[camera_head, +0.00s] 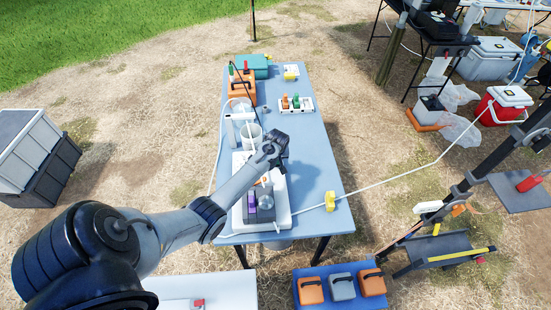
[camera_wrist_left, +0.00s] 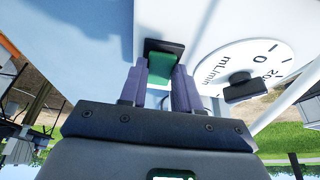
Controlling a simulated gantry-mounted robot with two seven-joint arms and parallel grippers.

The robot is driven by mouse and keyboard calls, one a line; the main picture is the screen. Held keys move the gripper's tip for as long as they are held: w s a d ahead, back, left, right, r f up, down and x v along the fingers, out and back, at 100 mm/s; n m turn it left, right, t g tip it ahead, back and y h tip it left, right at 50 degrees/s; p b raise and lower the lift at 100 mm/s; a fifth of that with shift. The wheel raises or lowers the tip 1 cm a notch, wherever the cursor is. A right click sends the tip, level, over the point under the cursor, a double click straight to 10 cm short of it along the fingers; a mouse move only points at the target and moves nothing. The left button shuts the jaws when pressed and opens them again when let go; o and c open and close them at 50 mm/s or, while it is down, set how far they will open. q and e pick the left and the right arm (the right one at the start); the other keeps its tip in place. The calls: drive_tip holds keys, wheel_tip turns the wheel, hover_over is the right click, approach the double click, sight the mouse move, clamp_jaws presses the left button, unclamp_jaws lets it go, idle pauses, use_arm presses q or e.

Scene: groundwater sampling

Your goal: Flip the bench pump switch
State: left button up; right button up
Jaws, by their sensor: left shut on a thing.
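The bench pump (camera_wrist_left: 205,35) shows in the left wrist view as a white housing with a round dial marked mL/min and a black knob (camera_wrist_left: 240,87). A green switch (camera_wrist_left: 160,68) in a black surround sits beside the dial. My left gripper (camera_wrist_left: 160,75) has its two fingers on either side of the green switch, shut on it. In the head view my left gripper (camera_head: 274,148) is over the blue table, and my arm and hand hide much of what is under them. My right gripper is not in view.
A yellow block (camera_head: 330,201) and a white hose (camera_head: 385,184) lie at right.

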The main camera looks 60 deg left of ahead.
use_arm(q)
drive_tip(key=shift+w+a+r+h, duration=0.1)
drive_tip(key=shift+a+r+h, duration=0.1)
drive_tip(key=shift+h, duration=0.1)
drive_tip(key=shift+a+g+h, duration=0.1)
drive_tip(key=shift+g+h, duration=0.3)
drive_tip(key=shift+w+a+f+g+h+b, duration=0.2)
drive_tip(key=shift+f+g+h+b, duration=0.1)
drive_tip(key=shift+h, duration=0.4)
drive_tip(key=shift+s+r+h, duration=0.1)
drive_tip(key=shift+r+h, duration=0.05)
drive_tip(key=shift+h, duration=0.25)
drive_tip(key=o, duration=1.1)
drive_tip(key=shift+c, duration=0.2)
drive_tip(key=shift+r, duration=0.15)
